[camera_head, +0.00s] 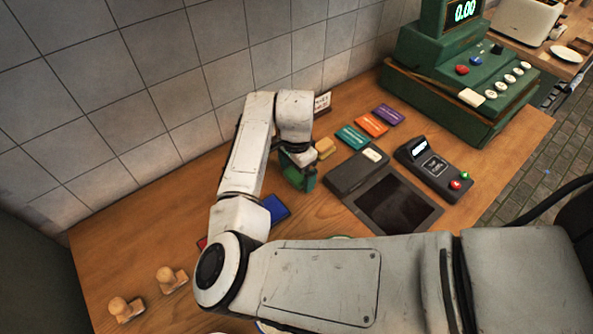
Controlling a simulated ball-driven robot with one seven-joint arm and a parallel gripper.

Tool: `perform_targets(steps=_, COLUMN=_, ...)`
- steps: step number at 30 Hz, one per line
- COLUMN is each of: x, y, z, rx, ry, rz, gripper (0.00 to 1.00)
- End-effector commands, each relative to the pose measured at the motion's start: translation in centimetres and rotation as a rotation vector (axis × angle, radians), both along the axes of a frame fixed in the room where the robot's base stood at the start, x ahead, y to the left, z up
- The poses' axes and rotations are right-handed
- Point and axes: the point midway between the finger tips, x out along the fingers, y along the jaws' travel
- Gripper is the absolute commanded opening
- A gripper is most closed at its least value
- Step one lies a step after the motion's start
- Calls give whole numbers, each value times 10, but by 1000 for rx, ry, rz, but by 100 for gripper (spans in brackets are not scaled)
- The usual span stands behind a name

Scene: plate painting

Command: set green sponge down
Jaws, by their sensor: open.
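The green sponge (300,180) is on the wooden counter (140,235), left of the black flat device. My gripper (299,164) is right above it and pointing down, with its jaws open at the sponge's top. The arm hides part of the fingers, and I cannot tell whether they still touch the sponge. The sponge's underside is hidden, so its contact with the counter is not clear.
A blue pad (276,209) lies left of the sponge; a tan block (325,147) is behind. Teal (352,137), orange (371,124) and purple (388,115) pads stand further right. The black device (400,203), card terminal (437,170) and green register (455,75) occupy the right.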

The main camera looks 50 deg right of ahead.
Motion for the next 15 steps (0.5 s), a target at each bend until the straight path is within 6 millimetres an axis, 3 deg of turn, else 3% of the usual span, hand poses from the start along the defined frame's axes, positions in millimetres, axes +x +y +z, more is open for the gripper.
perform_targets(steps=5, x=1, y=-1, z=24, rx=-3, ry=-4, rz=-2, gripper=97)
perform_targets(steps=15, x=1, y=-1, z=92, rx=-2, ry=-4, rz=-2, gripper=97)
